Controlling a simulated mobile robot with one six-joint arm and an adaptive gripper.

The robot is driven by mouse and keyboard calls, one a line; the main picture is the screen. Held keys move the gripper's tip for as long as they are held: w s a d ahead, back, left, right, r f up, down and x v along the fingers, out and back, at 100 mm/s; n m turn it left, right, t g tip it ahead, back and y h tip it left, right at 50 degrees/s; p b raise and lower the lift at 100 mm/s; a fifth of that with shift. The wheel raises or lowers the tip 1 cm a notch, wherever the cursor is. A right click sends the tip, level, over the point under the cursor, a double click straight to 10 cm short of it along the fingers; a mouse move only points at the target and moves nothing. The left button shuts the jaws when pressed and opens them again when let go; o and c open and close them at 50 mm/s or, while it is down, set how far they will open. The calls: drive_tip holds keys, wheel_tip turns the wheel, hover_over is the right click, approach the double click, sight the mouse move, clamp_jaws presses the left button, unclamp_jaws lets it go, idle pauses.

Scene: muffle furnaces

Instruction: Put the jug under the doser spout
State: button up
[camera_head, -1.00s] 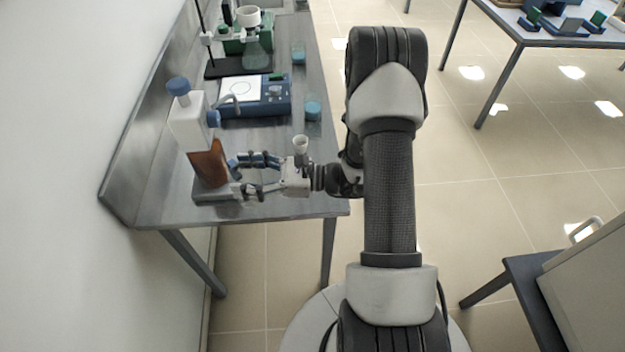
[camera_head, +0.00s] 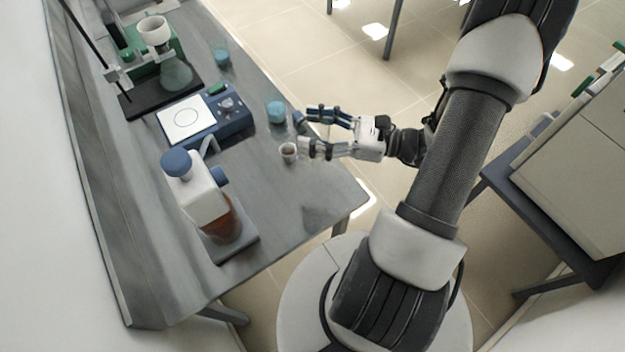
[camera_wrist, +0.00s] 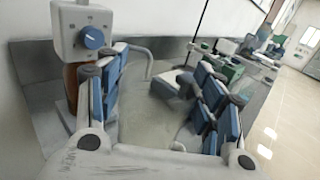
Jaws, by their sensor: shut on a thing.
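The doser (camera_head: 197,190) stands on the bench at the left. It has a white head, blue cap and knob, an amber bottle below, and a thin curved spout (camera_head: 208,146). It also shows in the wrist view (camera_wrist: 84,28), left of my fingers, with its spout (camera_wrist: 148,62) beyond them. My gripper (camera_head: 308,133) is over the bench's right edge, apart from the doser. In the wrist view my gripper (camera_wrist: 160,95) has its fingers spread around a clear, faint vessel, apparently the jug (camera_wrist: 160,118). Its outline is hard to make out.
A blue hotplate (camera_head: 228,124) and a green device with a stand (camera_head: 150,60) are farther back. The bench front right is clear.

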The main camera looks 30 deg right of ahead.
wheel_tip(320, 180, down, 19)
drive_tip(key=b, duration=0.5)
drive_tip(key=shift+f, duration=0.1)
drive_tip(key=shift+f, duration=0.15)
drive_tip(key=o, duration=1)
drive_tip(key=shift+o, duration=0.2)
